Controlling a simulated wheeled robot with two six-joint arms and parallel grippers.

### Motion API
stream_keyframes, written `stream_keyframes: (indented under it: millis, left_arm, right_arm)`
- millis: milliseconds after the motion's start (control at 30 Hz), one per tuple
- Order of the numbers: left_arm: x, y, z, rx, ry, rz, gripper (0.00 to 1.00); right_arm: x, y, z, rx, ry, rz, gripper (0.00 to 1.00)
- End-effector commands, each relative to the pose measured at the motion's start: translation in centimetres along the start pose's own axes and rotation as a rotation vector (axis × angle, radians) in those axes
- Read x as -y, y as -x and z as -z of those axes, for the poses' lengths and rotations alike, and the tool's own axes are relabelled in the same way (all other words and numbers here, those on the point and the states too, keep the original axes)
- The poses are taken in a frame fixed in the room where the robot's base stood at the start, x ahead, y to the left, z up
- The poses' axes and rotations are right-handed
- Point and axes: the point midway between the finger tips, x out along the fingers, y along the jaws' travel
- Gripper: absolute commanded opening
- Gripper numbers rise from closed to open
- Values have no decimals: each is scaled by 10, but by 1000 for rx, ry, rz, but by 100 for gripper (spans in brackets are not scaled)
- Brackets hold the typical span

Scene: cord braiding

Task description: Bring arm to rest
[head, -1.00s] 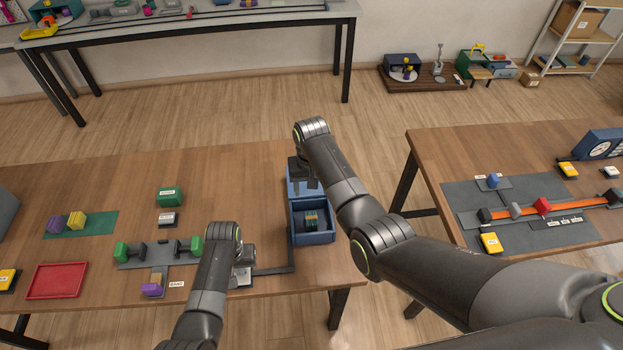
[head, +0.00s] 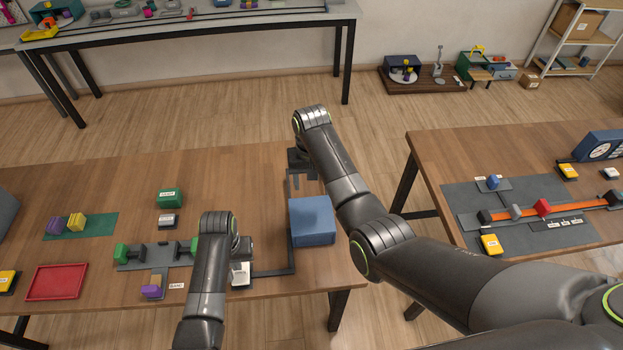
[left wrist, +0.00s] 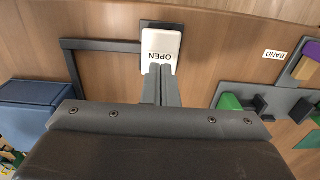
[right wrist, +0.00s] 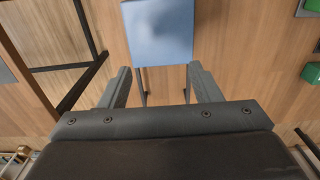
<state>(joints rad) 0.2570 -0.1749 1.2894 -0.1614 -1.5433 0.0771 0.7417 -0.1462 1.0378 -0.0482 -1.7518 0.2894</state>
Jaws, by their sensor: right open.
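The blue box (head: 312,222) stands at the right end of the near table with its lid covering the top, so its contents are hidden. It also shows in the right wrist view (right wrist: 158,30). My right gripper (right wrist: 160,80) is open and empty, apart from the box; in the head view my right gripper (head: 300,165) is at the table's back right edge. My left gripper (left wrist: 160,72) has its fingers together at the edge of the white OPEN button (left wrist: 162,44). I cannot tell whether they touch it. The button shows in the head view (head: 239,273).
A grey fixture with green ends (head: 122,252) lies left of my left gripper. A red tray (head: 57,282) and a green mat (head: 98,233) with blocks lie further left. Another table (head: 440,150) stands at the right, across a floor gap.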

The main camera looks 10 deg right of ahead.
Motion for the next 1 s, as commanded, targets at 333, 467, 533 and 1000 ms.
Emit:
stream_keyframes:
  millis: [333,467,533,1000]
  left_arm:
    - [0,20,0,0,0,0,0]
    - [0,20,0,0,0,0,0]
    - [0,20,0,-1,0,0,0]
    - [43,20,-35,-52,59,12,0]
  right_arm:
    - [0,0,0,0,0,0,58]
    - [0,0,0,0,0,0,58]
    - [0,0,0,0,0,0,58]
    - [-52,-41,-41,-47,-48,28,58]
